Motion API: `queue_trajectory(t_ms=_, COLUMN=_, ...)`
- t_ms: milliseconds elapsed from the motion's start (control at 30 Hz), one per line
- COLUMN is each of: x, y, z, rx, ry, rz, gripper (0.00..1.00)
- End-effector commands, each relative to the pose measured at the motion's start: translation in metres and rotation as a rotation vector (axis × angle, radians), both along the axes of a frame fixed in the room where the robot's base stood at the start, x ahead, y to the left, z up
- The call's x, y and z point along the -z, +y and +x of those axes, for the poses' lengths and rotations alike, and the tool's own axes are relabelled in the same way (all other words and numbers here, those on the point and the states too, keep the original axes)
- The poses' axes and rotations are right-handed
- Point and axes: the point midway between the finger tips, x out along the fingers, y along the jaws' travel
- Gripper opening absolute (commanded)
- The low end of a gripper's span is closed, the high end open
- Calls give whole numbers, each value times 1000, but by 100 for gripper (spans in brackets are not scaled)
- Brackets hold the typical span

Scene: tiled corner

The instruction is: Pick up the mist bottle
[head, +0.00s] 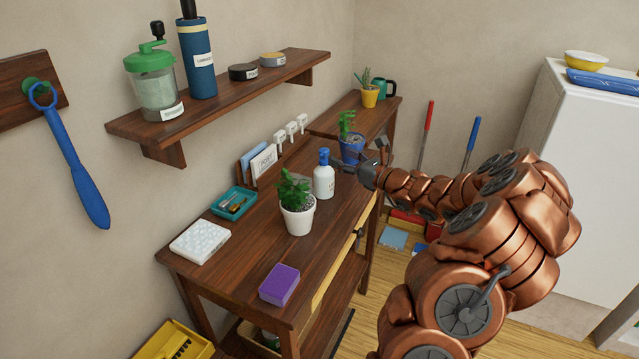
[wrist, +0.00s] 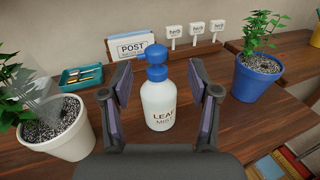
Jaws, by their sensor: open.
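The mist bottle (head: 323,180) is white with a blue spray head and stands upright on the wooden table. In the wrist view the mist bottle (wrist: 158,102) shows a label reading "LEAF MIST". My gripper (wrist: 161,85) is open, with one finger on each side of the bottle and a visible gap to each. In the head view my gripper (head: 372,166) is just right of the bottle, its fingers partly hidden.
A white-potted plant (head: 297,205) stands close left of the bottle and a blue-potted plant (head: 352,148) behind it. A teal tray (head: 233,203), a post holder (head: 262,160) and a purple block (head: 279,285) are on the table (head: 235,265). Its front has free room.

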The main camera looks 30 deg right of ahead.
Motion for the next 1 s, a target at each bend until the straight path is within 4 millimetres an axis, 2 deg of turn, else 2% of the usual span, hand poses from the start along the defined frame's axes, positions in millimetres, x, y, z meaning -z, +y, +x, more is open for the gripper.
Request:
queue_trajectory(t_ms=533, x=1, y=19, z=58, rx=-7, ry=4, rz=-2, gripper=61)
queue_trajectory(t_ms=867, x=2, y=18, z=64, rx=-3, ry=1, rz=-1, gripper=61)
queue_trajectory(t_ms=1000, x=2, y=18, z=64, rx=-3, ry=1, rz=-2, gripper=47)
